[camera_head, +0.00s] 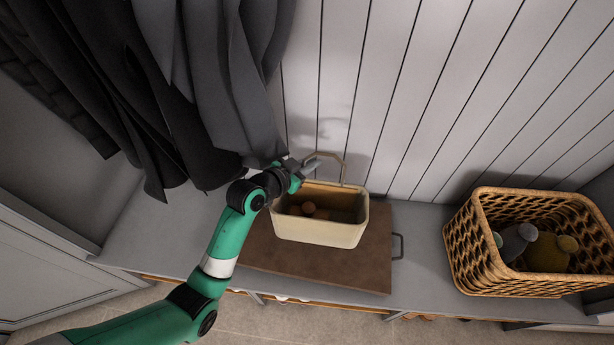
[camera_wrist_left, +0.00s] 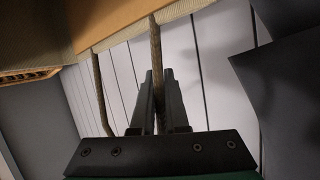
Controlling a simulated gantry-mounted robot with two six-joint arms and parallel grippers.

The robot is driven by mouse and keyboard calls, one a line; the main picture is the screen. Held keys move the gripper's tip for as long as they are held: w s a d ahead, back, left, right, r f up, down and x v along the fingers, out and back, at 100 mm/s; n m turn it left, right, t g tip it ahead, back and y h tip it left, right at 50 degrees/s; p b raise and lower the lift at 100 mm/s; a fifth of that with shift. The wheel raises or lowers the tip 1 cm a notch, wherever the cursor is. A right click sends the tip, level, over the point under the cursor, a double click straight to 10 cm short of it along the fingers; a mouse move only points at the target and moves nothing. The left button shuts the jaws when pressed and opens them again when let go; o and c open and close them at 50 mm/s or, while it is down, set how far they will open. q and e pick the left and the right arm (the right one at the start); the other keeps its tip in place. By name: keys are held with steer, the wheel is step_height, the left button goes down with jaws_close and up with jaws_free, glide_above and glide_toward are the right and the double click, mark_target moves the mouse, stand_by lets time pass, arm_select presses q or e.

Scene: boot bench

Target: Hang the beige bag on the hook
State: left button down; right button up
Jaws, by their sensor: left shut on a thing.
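The beige bag (camera_head: 318,232) is an open-topped tote, upright, over the brown board on the bench. I cannot tell whether it touches the board. In the left wrist view, the handle strap (camera_wrist_left: 157,75) runs between the two dark fingers, with the bag (camera_wrist_left: 125,22) at the top. No hook can be made out. My right gripper is not in view.
Dark grey coats (camera_head: 215,75) hang at the upper left, close to my left arm. A brown board with a handle (camera_head: 340,265) lies on the grey bench (camera_head: 425,262). A wicker basket (camera_head: 477,250) with bottles stands at right. The white plank wall (camera_head: 430,90) looks bare.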

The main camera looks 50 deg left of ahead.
arm_select(q)
steer(key=w+a+f+b, duration=0.2)
steer(key=a+f+b, duration=0.1)
steer(key=f, duration=0.5)
steer(key=shift+a, duration=0.4)
steer(key=shift+f, duration=0.15)
steer(key=c, duration=0.9)
jaws_free()
